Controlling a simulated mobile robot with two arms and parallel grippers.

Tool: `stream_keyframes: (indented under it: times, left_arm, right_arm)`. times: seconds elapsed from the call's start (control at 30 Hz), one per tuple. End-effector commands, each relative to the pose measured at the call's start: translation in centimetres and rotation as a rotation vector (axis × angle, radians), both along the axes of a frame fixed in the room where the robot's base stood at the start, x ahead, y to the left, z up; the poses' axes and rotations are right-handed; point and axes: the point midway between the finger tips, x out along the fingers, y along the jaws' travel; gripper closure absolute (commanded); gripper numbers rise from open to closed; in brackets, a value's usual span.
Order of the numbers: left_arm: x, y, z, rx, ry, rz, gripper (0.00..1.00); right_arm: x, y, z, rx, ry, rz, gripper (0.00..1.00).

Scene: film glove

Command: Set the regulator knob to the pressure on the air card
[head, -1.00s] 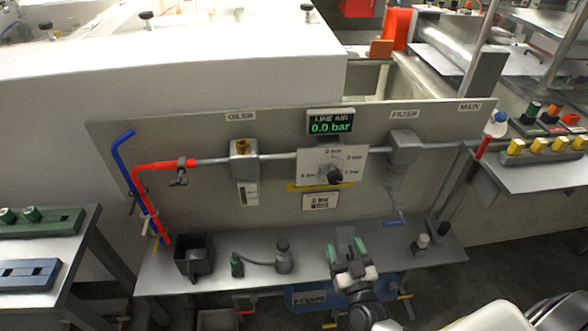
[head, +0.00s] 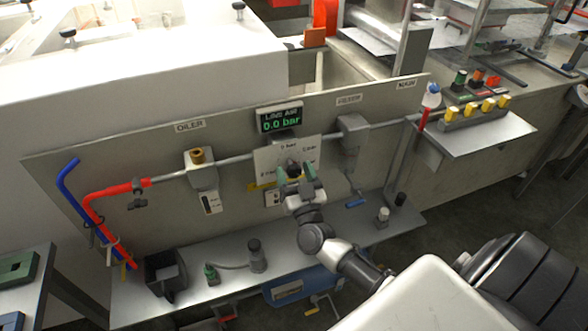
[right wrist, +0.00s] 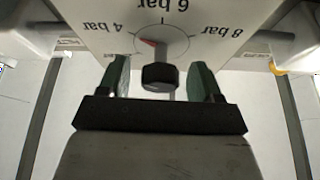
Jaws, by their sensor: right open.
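The regulator's white dial plate (head: 263,160) is on the upright panel, under the line air display (head: 279,120), which reads 0.0 bar. In the right wrist view the dial (right wrist: 205,45) appears upside down with 4, 6 and 8 bar marks. A small red mark shows on the 4 bar side behind the dark knob (right wrist: 160,77). My right gripper (right wrist: 161,80) is open, with green-tipped fingers either side of the knob and gaps visible. In the head view the gripper (head: 297,178) covers part of the dial. The air card (head: 272,199) below is partly hidden and unreadable. My left gripper is out of view.
A grey shelf (head: 228,283) below the panel holds a black open box (head: 165,277) and small fittings. The oiler (head: 201,172) is left of the dial, the filter (head: 353,135) right. A metal pipe runs between them across the panel.

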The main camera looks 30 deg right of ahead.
Motion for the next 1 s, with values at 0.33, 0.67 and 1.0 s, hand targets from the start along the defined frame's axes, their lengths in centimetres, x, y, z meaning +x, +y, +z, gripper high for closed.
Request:
stream_keyframes:
  times: [0.33, 0.67, 1.0]
  left_arm:
    - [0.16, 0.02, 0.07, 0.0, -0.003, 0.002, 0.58]
    - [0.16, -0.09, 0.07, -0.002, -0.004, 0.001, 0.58]
    - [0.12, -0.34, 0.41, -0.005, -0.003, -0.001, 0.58]
  right_arm:
    - [0.45, -0.12, 0.13, 0.0, 0.001, 0.0, 0.35]
    - [0.43, -0.11, 0.13, 0.0, 0.001, 0.0, 0.84]
    - [0.42, -0.08, 0.19, 0.05, -0.01, 0.0, 0.84]
